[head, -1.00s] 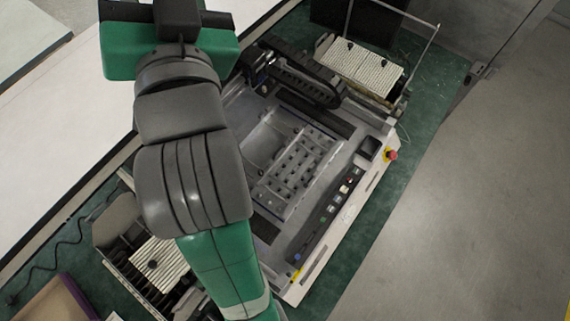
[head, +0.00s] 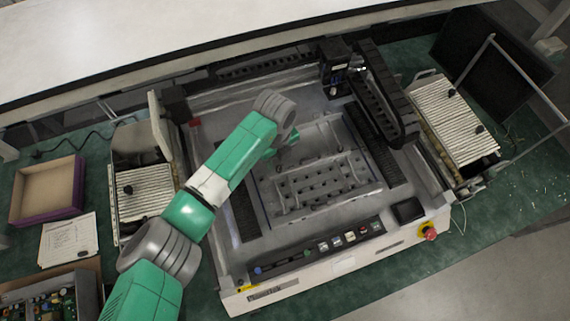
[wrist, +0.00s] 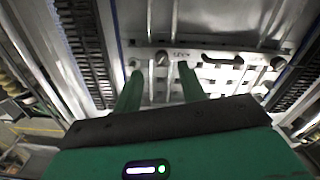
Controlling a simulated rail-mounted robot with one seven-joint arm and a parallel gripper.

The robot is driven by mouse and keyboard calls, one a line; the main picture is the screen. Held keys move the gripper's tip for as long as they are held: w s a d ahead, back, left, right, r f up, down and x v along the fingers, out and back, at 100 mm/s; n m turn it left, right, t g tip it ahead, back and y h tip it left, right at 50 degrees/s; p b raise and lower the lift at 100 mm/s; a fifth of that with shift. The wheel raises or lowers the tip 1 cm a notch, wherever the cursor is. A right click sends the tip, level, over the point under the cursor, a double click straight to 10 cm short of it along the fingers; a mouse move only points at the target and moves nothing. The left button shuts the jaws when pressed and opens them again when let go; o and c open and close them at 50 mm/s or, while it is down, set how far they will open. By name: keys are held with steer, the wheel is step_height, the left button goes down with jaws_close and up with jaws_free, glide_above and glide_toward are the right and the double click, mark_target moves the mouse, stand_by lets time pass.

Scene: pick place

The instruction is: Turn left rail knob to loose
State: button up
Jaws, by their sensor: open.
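My gripper (wrist: 160,76) is open, with its two green fingers apart and nothing between them that I can see held. A round grey knob (wrist: 161,58) shows in the wrist view between and just beyond the fingertips, on a metal rail with small printed labels. I cannot tell if the fingers touch it. A second round knob (wrist: 277,63) sits farther right on the same rail. In the head view my gripper (head: 286,139) is over the inside of the open machine (head: 240,296), near the perforated plate; the knobs are too small or hidden there.
A dark curved handle (wrist: 222,58) lies between the knobs. In the head view, a black cable chain (head: 385,95) stands right of the work area. A red emergency button (head: 429,231) is at the front right corner. Ribbed trays (head: 145,190) flank the machine.

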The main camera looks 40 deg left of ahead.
mark_target(279, 168)
step_height(279, 168, down, 5)
steer(key=shift+r, duration=0.1)
steer(key=shift+w, duration=0.1)
jaws_close()
steer(key=shift+d, duration=0.1)
